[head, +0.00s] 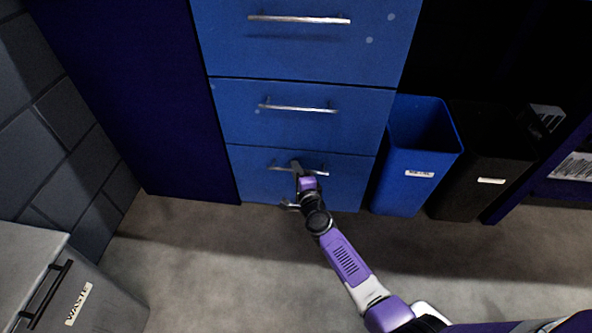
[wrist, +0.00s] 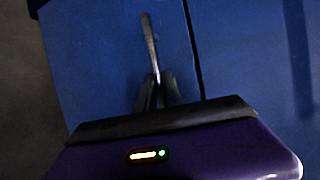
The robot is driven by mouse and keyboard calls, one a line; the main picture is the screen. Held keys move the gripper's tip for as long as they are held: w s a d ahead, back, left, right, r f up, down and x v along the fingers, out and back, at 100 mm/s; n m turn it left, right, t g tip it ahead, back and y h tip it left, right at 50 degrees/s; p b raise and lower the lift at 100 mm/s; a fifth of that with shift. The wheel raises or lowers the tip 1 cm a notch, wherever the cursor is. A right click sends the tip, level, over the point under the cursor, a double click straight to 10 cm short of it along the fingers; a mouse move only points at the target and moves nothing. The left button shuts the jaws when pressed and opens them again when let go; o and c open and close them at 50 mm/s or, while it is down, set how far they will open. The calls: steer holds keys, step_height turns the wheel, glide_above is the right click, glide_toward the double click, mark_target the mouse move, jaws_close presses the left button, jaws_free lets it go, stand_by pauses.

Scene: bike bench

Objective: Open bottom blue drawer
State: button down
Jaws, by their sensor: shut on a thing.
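The bottom blue drawer (head: 345,190) is the lowest front of a blue cabinet in the head view. Its front looks flush with the fronts above, so it appears closed. Its silver bar handle (head: 318,172) runs across the upper part of the front. My gripper (head: 297,168) is at the left-middle of this handle. In the wrist view the two dark fingers of my gripper (wrist: 157,88) are shut on the handle (wrist: 150,38), which stands out from the blue drawer front (wrist: 100,60). The fingers hide the near part of the handle.
Two blue drawers (head: 345,60) (head: 350,125) with silver handles are above. A blue bin (head: 415,185) and a dark bin (head: 480,190) stand to the right. A grey waste container (head: 100,300) is at lower left. The floor (head: 210,255) before the drawers is mostly clear.

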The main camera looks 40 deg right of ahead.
stand_by(0.4)
steer(key=s+a+p, duration=0.3)
steer(key=s+a, duration=0.7)
steer(key=a, duration=0.3)
steer(key=s+a+p, duration=0.3)
steer(key=s+a, duration=0.7)
steer(key=a, duration=0.3)
steer(key=shift+s+a, duration=0.15)
steer(key=shift+s, duration=0.1)
steer(key=c, duration=1.8)
jaws_free()
steer(key=p+v, duration=0.2)
steer(key=v, duration=0.5)
steer(key=shift+s+a, duration=0.15)
steer(key=shift+s, duration=0.2)
